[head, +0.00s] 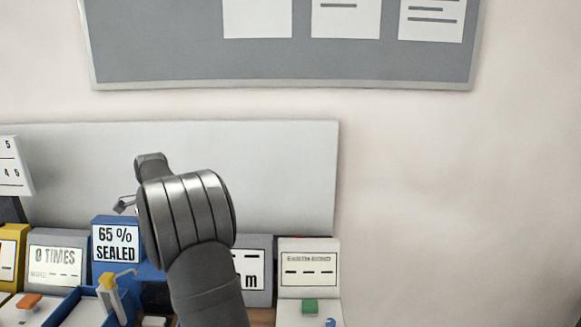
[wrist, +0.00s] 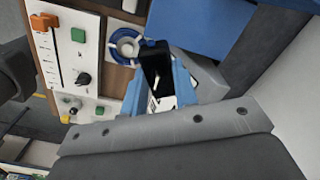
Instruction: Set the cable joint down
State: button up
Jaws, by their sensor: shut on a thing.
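In the head view my wrist and forearm stand in the middle, and my gripper (head: 124,204) shows only as a small grey end on their left side. The grip is held up in front of the grey back panel, above the bench devices.
A blue "65 % SEALED" display (head: 116,243) stands left of my arm, with a "0 TIMES" display (head: 57,258) beside it. An "EARTH BOND" unit (head: 309,268) stands to the right. A white control panel (wrist: 75,45) and a blue ring (wrist: 125,45) show in the wrist view.

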jog(key=d+r+n, duration=0.3)
jog(key=d+n, duration=0.8)
jog(key=d, duration=2.4)
jog(key=s+d+f+n, duration=0.5)
jog(key=s+d+f, duration=0.6)
jog(key=s+d, duration=0.25)
jog(key=w+a+f, duration=0.2)
jog(key=a, duration=0.1)
jog(key=w+a+f, duration=0.2)
jog(key=a, duration=0.1)
jog(key=w+a+f, duration=0.2)
jog(key=a+f, duration=0.1)
jog(key=shift+w+a, duration=0.25)
jog(key=shift+f, duration=2)
jog(key=shift+f, duration=0.1)
jog(key=o, duration=1)
